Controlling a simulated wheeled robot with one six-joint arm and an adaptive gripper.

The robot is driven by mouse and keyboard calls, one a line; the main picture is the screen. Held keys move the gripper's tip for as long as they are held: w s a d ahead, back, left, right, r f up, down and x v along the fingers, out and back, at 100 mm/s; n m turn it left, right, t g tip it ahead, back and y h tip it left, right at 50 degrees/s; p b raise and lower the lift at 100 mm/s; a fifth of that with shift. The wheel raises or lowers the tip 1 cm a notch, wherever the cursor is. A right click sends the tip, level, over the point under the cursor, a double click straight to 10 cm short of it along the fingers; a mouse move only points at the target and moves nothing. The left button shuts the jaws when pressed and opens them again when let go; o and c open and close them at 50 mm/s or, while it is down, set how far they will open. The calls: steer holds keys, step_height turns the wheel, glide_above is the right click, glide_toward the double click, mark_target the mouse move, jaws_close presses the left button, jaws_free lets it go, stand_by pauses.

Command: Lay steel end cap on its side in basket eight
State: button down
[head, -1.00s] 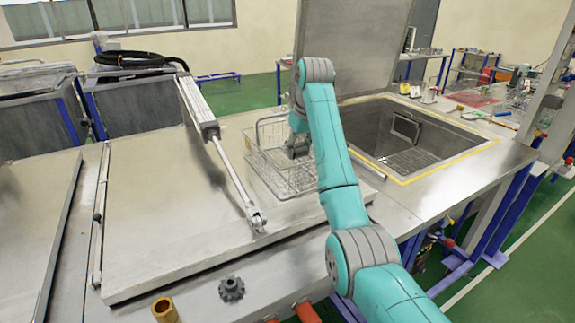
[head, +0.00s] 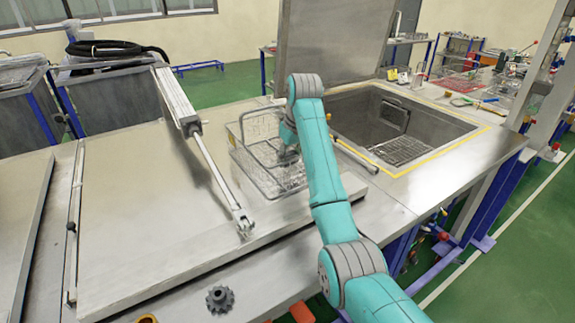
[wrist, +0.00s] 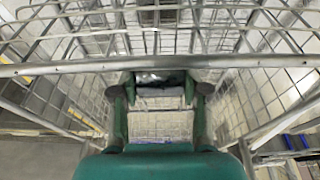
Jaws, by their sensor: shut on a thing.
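The wire basket (head: 240,158) stands on the closed steel lid, left of the open tank. I cannot read a number on it. My gripper (head: 289,157) reaches down into the basket, partly hidden by my arm and the wires. In the wrist view, my gripper (wrist: 160,90) is shut on a shiny grey piece, the steel end cap (wrist: 155,77), which shows only in part between the fingers. The basket wires and a thick rim bar (wrist: 60,67) surround the fingers there. I cannot tell whether the cap touches the basket floor.
The open tank (head: 450,150) lies to the right, with its raised lid (head: 330,45) behind. A pneumatic cylinder (head: 178,100) and its rod slope down left of the basket. A dark gear (head: 220,299) lies at the front. The closed lid (head: 130,220) is bare at left.

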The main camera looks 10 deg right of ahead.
steer(key=shift+f, duration=1.55)
steer(key=shift+f, duration=0.15)
steer(key=c, duration=0.6)
jaws_free()
